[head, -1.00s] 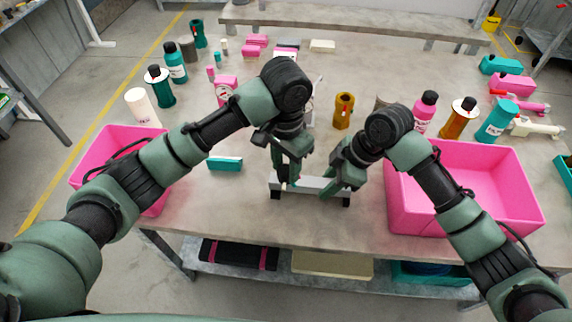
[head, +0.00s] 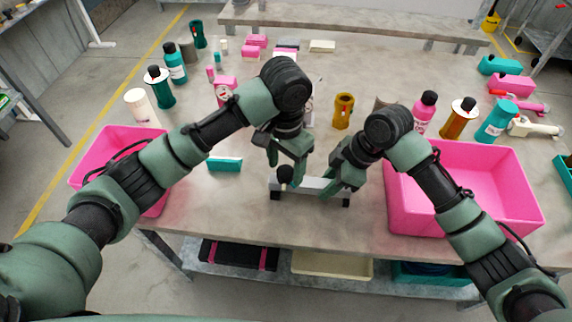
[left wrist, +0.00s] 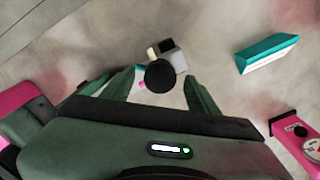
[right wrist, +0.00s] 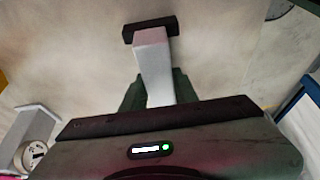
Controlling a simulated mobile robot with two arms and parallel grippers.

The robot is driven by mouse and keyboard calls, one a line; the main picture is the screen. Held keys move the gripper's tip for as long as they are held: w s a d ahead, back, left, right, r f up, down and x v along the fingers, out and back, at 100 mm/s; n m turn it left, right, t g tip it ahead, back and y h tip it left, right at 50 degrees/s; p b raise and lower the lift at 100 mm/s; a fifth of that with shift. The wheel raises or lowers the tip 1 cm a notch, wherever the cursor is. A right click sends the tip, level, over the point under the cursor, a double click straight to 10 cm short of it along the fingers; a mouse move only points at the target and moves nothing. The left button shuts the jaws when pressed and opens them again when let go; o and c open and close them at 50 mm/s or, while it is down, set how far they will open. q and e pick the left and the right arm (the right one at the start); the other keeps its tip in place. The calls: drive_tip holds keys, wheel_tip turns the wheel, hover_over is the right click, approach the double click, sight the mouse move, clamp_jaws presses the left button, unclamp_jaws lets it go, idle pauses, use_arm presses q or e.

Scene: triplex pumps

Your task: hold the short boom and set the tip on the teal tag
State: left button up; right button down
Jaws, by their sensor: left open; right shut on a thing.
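The short boom looks to be the pale grey bar (head: 312,185) on black feet, near the table's front edge. My right gripper (head: 338,186) is shut on its right part; the right wrist view shows the bar (right wrist: 153,62) between the fingers and a black foot beyond. My left gripper (head: 286,168) is open over the left end. A black ball (left wrist: 159,76) lies between its spread fingers in the left wrist view, beside a small cream piece (left wrist: 151,52), possibly the tip. A little teal and pink shows behind the ball; I cannot tell whether this is the teal tag.
A teal block (head: 225,164) lies left of the bar. Pink bins stand at left (head: 110,137) and right (head: 470,222). Bottles, including a pink one (head: 425,110), and a mustard part (head: 343,110) stand behind. Bare tabletop lies in front of the bar.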

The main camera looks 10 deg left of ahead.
sight(286, 170)
use_arm(q)
wheel_tip(286, 170, up, 12)
idle(0.4)
use_arm(e)
drive_tip(key=c, duration=1)
unclamp_jaws()
